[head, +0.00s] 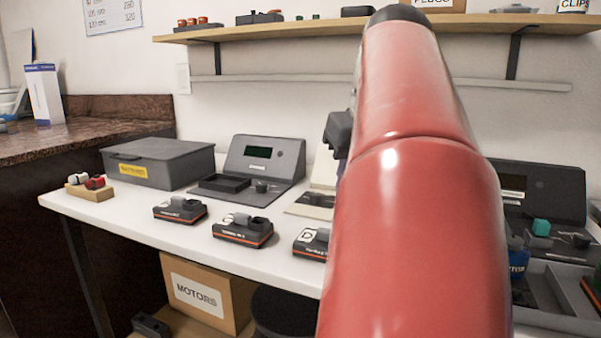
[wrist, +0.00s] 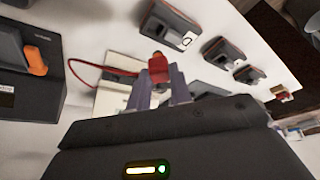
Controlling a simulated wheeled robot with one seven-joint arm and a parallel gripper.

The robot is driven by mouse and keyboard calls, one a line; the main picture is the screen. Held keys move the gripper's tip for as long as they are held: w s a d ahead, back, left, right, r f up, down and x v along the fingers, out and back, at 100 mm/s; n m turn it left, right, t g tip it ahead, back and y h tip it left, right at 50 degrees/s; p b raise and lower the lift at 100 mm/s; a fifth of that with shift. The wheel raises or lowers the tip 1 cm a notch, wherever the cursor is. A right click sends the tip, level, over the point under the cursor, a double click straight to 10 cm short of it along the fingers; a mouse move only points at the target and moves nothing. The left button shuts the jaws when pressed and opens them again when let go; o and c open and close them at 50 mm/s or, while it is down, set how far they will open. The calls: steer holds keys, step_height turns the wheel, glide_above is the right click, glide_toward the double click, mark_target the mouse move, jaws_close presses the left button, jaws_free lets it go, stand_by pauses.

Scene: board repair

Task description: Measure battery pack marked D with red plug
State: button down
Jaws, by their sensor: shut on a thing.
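In the wrist view my gripper (wrist: 156,88) is shut on a red plug (wrist: 158,68), which sticks out past the fingertips. A red cable (wrist: 95,66) shows behind it, running to a pale flat device (wrist: 116,92). Battery pack D (wrist: 166,30) is dark with an orange stripe and a white letter label, and lies just beyond the plug. The plug looks apart from it. In the head view pack D (head: 309,242) sits near the table's front edge, partly covered by my red arm. My gripper is hidden there.
Two similar packs (head: 243,230) (head: 180,210) lie left of pack D. Another display unit (head: 540,190) is at right. A shelf (head: 300,31) hangs above.

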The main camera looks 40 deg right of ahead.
steer(key=shift+f+b, duration=1.1)
steer(key=shift+f, duration=0.55)
steer(key=shift+f+b, duration=0.75)
steer(key=shift+f, duration=0.95)
stand_by(2.1)
steer(key=c, duration=0.9)
jaws_free()
steer(key=shift+r+p, duration=0.3)
steer(key=shift+p, duration=0.05)
steer(key=shift+r+p, duration=0.35)
steer(key=shift+p, duration=0.05)
steer(key=shift+r+p, duration=0.95)
steer(key=shift+p, duration=0.1)
